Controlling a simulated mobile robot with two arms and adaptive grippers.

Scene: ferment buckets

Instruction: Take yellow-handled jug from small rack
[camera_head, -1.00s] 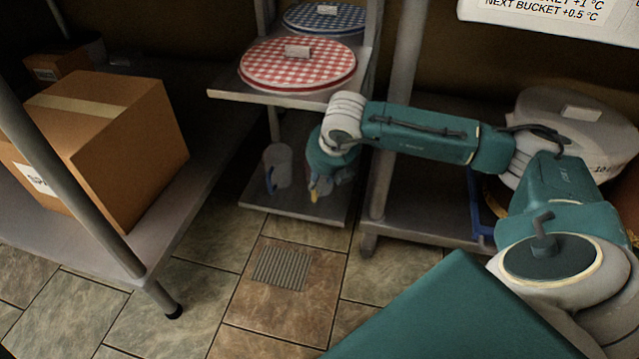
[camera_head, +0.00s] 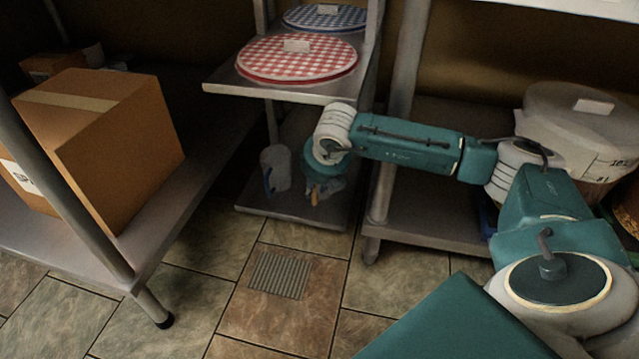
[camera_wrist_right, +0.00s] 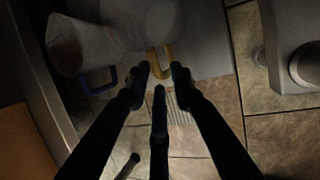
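The yellow-handled jug (camera_head: 335,187) stands on the lower shelf of the small rack (camera_head: 290,208), partly hidden behind my right wrist. Its yellow handle (camera_head: 315,195) faces out. In the right wrist view the dim grey jug body (camera_wrist_right: 145,22) lies beyond my fingers, with the yellow handle (camera_wrist_right: 160,58) just ahead of the fingertips. My right gripper (camera_wrist_right: 159,78) is open, its fingers spread, and I see nothing held between them. A similar jug with a blue handle (camera_head: 276,167) stands to the left; its blue handle (camera_wrist_right: 98,82) shows beside my left-hand finger. My left gripper is out of view.
The rack's upper shelf, holding a red checked lid (camera_head: 297,60) and a blue checked lid (camera_head: 325,17), hangs above the jugs. A rack with a white bucket (camera_head: 580,125) is at right. A cardboard box (camera_head: 100,140) sits on a left shelf. Tiled floor in front is clear.

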